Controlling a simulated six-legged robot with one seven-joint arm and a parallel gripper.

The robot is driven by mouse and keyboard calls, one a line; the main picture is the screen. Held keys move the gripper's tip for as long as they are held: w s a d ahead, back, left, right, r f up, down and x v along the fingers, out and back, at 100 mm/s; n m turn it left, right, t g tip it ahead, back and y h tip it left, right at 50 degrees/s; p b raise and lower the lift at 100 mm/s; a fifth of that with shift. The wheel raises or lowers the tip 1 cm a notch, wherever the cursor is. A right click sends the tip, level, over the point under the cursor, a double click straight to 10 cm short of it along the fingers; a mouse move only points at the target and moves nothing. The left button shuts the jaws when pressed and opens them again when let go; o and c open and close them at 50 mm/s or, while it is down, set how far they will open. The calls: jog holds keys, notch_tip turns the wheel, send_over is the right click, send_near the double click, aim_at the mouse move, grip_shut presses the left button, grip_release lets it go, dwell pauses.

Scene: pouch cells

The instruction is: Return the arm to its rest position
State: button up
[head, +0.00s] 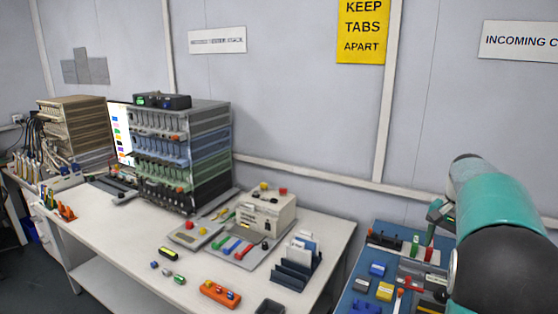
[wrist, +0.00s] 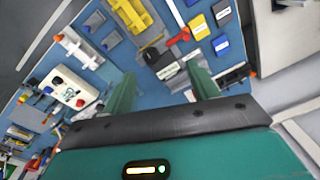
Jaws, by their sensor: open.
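My teal and black arm (head: 500,225) shows at the right of the head view, reaching over a blue work mat. My gripper (head: 432,232) is partly hidden behind the arm there, with a green finger showing. In the wrist view my gripper (wrist: 161,74) has its two green fingers wide apart, with nothing held between them. The blue mat (wrist: 118,58) and its parts lie beyond the fingertips. Whether a fingertip touches anything cannot be told.
The blue mat holds a yellow block (head: 385,291), a blue block (head: 377,269) and a black rack (head: 384,238). A white bench (head: 140,225) to the left carries a stacked cell rack (head: 180,150), a beige device (head: 266,212) and an orange block (head: 220,293). A wall stands behind.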

jog(key=s+a+r+n+t, duration=0.1)
jog(key=s+a+n, duration=0.2)
jog(key=s+a, duration=0.35)
jog(key=s+a+r+n+t, duration=0.15)
jog(key=s+a, duration=0.25)
jog(key=a, duration=0.6)
jog(key=s+a+r+n+t, duration=0.1)
jog(key=s+a+r+n, duration=0.15)
jog(key=s+a, duration=0.5)
jog(key=s+a+f+n+t, duration=0.1)
jog(key=s+a+f+n, duration=0.3)
jog(key=s+a+f, duration=0.1)
jog(key=shift+s+a, duration=0.4)
jog(key=shift+a, duration=0.5)
jog(key=shift+d, duration=0.2)
